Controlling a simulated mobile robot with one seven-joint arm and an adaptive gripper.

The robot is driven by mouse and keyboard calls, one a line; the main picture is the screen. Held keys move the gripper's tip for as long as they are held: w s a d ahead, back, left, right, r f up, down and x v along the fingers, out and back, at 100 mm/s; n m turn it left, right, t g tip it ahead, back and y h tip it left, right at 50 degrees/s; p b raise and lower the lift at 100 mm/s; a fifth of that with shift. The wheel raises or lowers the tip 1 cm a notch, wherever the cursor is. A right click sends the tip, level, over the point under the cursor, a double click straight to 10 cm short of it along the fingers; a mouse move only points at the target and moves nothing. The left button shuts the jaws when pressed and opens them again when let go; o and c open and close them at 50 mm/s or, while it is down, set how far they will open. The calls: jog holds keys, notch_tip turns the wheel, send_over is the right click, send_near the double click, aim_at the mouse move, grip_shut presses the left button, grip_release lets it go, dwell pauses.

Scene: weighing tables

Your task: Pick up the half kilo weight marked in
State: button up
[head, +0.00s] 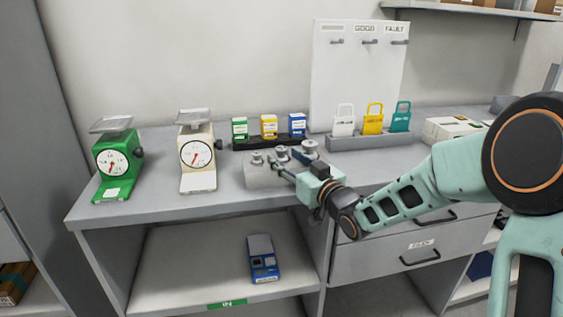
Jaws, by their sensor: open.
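Several silver knobbed weights stand in a grey block (262,178) on the table. One weight (257,158) is at the left, one (282,152) in the middle and one (309,147) at the right. Their markings are too small to read, so I cannot tell which is the half kilo one. My gripper (283,170) is open at the front of the block, close to the weights. The gripper and wrist hide part of the block's right side. I cannot tell whether the fingers touch anything.
A green scale (117,160) and a cream scale (196,155) stand at the left. Behind the block are small coloured boxes (269,127) in a black rack. A grey holder with white, yellow and teal tags (373,119) is at the right. A blue device (262,258) lies on the lower shelf.

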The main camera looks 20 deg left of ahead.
aim_at(283, 155)
jog(key=shift+x, duration=1.5)
jog(key=shift+w, duration=0.1)
grip_shut()
jog(key=shift+r, duration=0.1)
